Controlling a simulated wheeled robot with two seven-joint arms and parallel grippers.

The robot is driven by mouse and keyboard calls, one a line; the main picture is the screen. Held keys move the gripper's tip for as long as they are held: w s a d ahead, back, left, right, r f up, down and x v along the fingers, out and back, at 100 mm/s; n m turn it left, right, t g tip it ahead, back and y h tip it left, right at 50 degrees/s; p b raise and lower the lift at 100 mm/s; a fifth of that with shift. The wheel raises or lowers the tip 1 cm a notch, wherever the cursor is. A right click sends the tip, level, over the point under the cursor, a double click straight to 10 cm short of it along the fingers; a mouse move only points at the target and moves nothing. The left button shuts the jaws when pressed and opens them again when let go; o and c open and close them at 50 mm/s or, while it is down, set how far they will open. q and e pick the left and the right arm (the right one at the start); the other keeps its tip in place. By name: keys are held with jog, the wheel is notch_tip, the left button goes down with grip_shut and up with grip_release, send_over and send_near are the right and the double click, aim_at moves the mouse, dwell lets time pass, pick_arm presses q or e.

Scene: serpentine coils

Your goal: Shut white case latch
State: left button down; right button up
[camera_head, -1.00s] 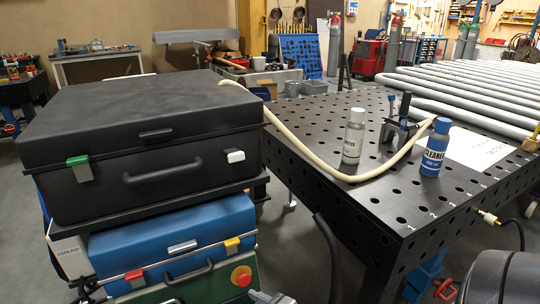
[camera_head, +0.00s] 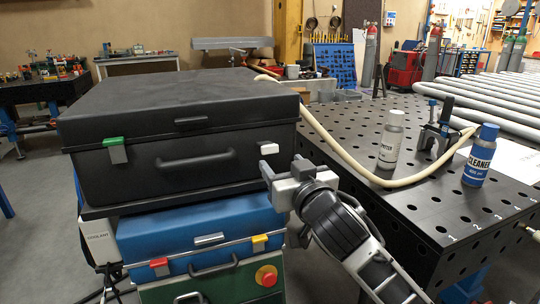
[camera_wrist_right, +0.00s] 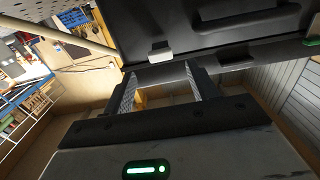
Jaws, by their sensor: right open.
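The black case (camera_head: 180,165) lies lid down on top of a stack. Its white latch (camera_head: 268,148) is at the right end of its front, just under the lid seam, and seems to stick out from the face. My right gripper (camera_head: 283,172) is just below and right of this latch, open and empty. In the right wrist view the white latch (camera_wrist_right: 160,51) is just beyond the gap between the open fingertips (camera_wrist_right: 160,73), apart from them as far as I can tell. My left gripper is not in view.
A green latch (camera_head: 116,150) and a handle (camera_head: 196,161) are on the same case front. A blue case (camera_head: 205,228) is below. The perforated table (camera_head: 425,195) at right holds a cleaner bottle (camera_head: 479,157), a white bottle (camera_head: 391,140) and a cream hose (camera_head: 345,170).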

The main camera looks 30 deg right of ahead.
aim_at(271, 151)
jog(key=p+x, duration=0.1)
jog(key=x, duration=0.7)
jog(key=shift+c, duration=0.4)
jog(key=c, duration=0.9)
